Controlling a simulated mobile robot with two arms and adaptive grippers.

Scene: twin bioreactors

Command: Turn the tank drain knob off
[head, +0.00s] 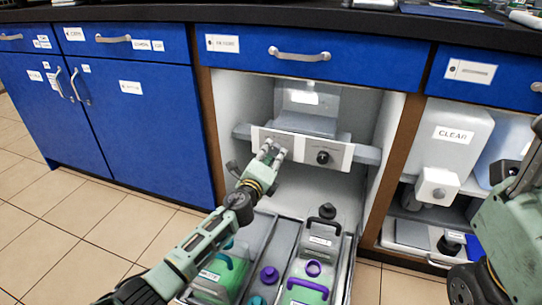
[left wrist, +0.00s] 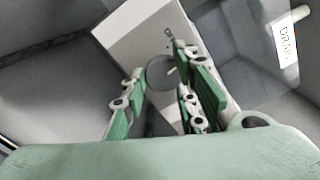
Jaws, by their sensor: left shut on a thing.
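A white control panel (head: 302,147) runs across the front of the open cabinet bay, below a grey tank (head: 308,100). A black knob (head: 322,157) sits on its right half, clear of my grippers. My left gripper (head: 273,151) is at the panel's left half and hides most of what it holds there. In the left wrist view, a round grey knob (left wrist: 161,73) lies between the fingers of my left gripper (left wrist: 160,84), which are shut on it. Small print by this knob is not fully legible. A tag reading DRAIN (left wrist: 287,42) shows at the upper right. My right gripper's fingers are not visible.
A pulled-out tray (head: 347,250) below the panel holds several green-filled containers with dark and purple caps. A blue drawer (head: 365,66) is above the bay. A white CLEAR container (head: 450,132) stands in the right bay. Tiled floor (head: 60,225) is free at left.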

